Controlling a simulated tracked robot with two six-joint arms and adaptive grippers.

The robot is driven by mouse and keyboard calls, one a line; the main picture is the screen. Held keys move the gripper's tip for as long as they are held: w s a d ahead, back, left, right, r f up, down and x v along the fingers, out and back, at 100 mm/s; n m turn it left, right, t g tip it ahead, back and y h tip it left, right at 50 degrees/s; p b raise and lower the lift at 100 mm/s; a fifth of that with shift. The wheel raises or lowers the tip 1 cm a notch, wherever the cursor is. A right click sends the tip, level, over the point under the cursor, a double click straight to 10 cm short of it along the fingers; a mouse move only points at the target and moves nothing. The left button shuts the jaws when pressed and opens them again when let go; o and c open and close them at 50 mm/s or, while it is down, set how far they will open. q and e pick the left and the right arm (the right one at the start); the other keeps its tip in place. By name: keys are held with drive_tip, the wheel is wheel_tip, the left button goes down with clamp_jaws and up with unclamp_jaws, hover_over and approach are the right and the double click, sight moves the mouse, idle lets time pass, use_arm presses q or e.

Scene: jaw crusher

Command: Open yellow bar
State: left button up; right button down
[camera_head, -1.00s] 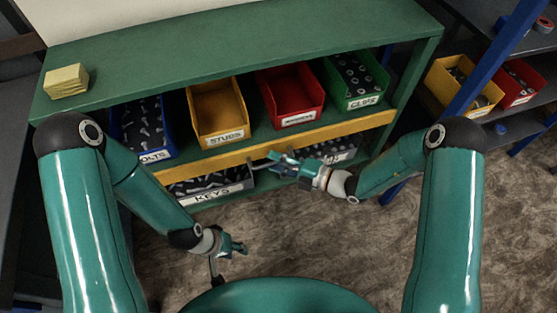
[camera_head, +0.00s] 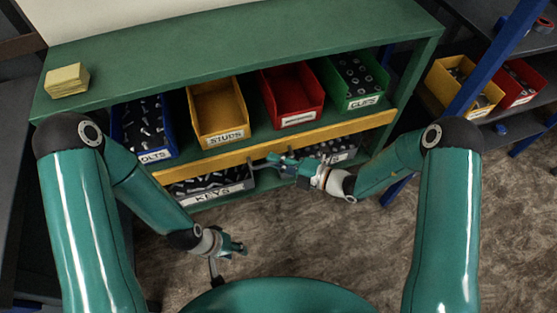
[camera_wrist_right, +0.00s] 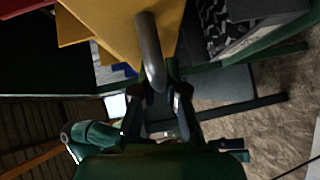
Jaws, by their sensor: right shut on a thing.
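The yellow bar (camera_head: 340,129) runs along the front of the green shelf unit, below the row of upper bins. A grey handle sticks out from it; the handle (camera_wrist_right: 150,50) shows large in the right wrist view, against the yellow bar (camera_wrist_right: 105,22). My right gripper (camera_head: 280,159) is at the bar's middle, shut on the handle; its fingers (camera_wrist_right: 160,105) close around the handle's end in the right wrist view. My left gripper (camera_head: 238,246) is low, over the floor in front of the shelf and away from the bar; its finger opening is too small to tell.
Upper bins stand behind the bar: blue bolts (camera_head: 143,128), yellow studs (camera_head: 217,112), red (camera_head: 290,95) and green clips (camera_head: 356,80). A keys bin (camera_head: 208,187) sits below the bar. Yellow notes (camera_head: 67,80) lie on the shelf top. The floor (camera_head: 320,235) in front is clear.

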drive_tip(key=shift+s+a+f, duration=0.15)
drive_tip(key=shift+a+f, duration=0.1)
drive_tip(key=shift+s+f+n+y+b, duration=0.15)
drive_tip(key=shift+f+n+y+b, duration=0.4)
drive_tip(key=shift+b, duration=0.6)
drive_tip(key=shift+w+a+f+n+g+y+b, duration=0.15)
drive_tip(key=shift+f+n+g+y+b, duration=1.15)
drive_tip(key=shift+n+b, duration=2.2)
drive_tip(key=shift+w+a+f+n+g+y+b, duration=0.1)
drive_tip(key=shift+w+f+n+g+y+b, duration=0.25)
drive_tip(key=shift+n+g+y+b, duration=2.45)
drive_tip(key=shift+w+a+f+n+g+y+b, duration=0.15)
drive_tip(key=shift+f+n+g+y+b, duration=0.7)
drive_tip(key=shift+n+b, duration=3.35)
drive_tip(key=shift+d+t+y, duration=0.1)
drive_tip(key=shift+t+y, duration=0.15)
drive_tip(key=shift+y, duration=0.15)
drive_tip(key=c, duration=1.3)
unclamp_jaws()
drive_tip(key=shift+o, duration=0.5)
drive_tip(key=shift+w+d, duration=0.1)
